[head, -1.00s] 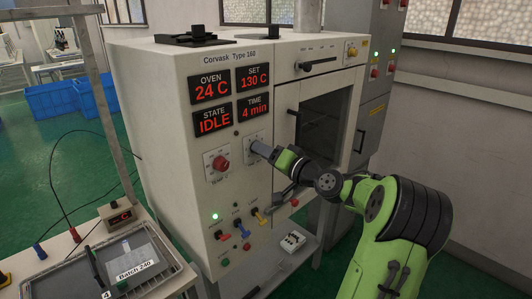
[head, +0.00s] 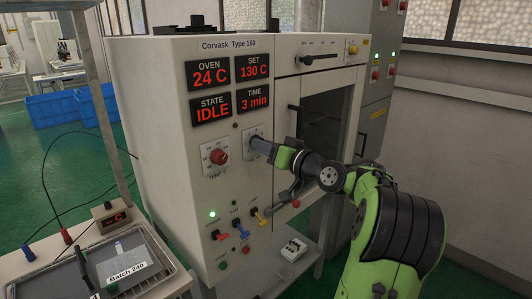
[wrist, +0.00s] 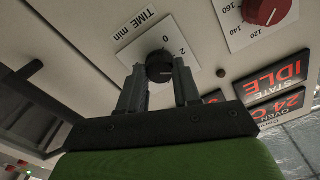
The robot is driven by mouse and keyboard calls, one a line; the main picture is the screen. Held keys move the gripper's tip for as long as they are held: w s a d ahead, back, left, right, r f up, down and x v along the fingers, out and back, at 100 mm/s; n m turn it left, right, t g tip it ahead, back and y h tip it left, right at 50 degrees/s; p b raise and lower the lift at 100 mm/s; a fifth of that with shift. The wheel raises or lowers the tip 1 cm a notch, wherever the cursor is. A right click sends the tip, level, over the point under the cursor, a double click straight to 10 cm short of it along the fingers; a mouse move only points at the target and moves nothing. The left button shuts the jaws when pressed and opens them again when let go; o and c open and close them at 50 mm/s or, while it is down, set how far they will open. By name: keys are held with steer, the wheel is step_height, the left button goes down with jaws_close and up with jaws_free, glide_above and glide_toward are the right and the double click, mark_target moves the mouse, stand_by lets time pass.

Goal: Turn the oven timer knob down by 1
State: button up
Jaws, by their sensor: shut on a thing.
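The oven timer knob (wrist: 159,66) is black and sits on a white dial plate marked TIME min (wrist: 135,30) in the wrist view. My gripper (wrist: 159,80) is shut on the knob, one finger on each side. In the head view my gripper (head: 257,146) reaches the oven's front panel and hides the knob. The time display (head: 254,99) reads 3 min. The state display (head: 212,110) reads IDLE, the oven display (head: 208,74) 24 C and the set display (head: 252,68) 130 C.
The red temperature knob (head: 219,157) is left of the timer dial. Colored switches (head: 240,225) are below it. The oven door (head: 322,120) is to the right. A tray with a Batch 240 label (head: 126,271) lies on the bench at lower left.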

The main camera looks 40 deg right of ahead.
steer(key=o, duration=1.1)
steer(key=shift+c, duration=0.2)
steer(key=s, duration=1.5)
steer(key=shift+s+d, duration=0.25)
steer(key=shift+s, duration=0.15)
steer(key=shift+w+a, duration=0.1)
